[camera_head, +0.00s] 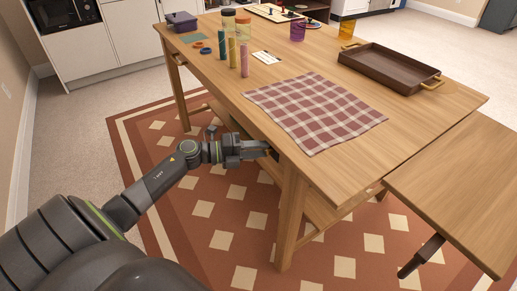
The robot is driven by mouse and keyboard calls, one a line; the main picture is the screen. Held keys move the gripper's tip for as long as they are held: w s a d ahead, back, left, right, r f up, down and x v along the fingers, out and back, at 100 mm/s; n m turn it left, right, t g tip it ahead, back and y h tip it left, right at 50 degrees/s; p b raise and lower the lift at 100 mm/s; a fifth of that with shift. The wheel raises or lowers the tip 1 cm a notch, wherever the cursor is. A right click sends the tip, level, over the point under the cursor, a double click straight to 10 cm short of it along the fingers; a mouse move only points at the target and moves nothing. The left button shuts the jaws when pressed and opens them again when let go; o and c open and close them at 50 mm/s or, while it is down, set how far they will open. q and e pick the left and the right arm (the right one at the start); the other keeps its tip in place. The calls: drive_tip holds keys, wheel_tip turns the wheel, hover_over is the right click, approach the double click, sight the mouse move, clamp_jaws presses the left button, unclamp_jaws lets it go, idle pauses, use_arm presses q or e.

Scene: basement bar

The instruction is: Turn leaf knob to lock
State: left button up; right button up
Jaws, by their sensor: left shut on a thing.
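My left gripper (268,149) reaches in from the left to the near long side of the wooden table (410,122), just under the top by the near leg. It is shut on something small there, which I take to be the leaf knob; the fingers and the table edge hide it. The table leaf (462,185) is at the right, about level with the top, with a dark gap line between them. A dark bar (420,258) sticks out below the leaf; I cannot tell what it is. My right gripper does not show clearly.
A red checked cloth (314,110) lies on the table. A brown tray (388,68) with gold handles stands behind it. The near table leg (291,217) stands right of my gripper.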

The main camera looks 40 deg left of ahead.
use_arm(q)
drive_tip(key=o, duration=1)
drive_tip(key=shift+c, duration=0.2)
drive_tip(key=p+v, duration=0.1)
drive_tip(key=v, duration=1.6)
drive_tip(key=shift+s, duration=0.25)
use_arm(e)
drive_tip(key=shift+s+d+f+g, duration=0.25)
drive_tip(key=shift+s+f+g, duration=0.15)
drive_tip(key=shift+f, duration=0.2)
use_arm(q)
drive_tip(key=shift+a+f, duration=0.1)
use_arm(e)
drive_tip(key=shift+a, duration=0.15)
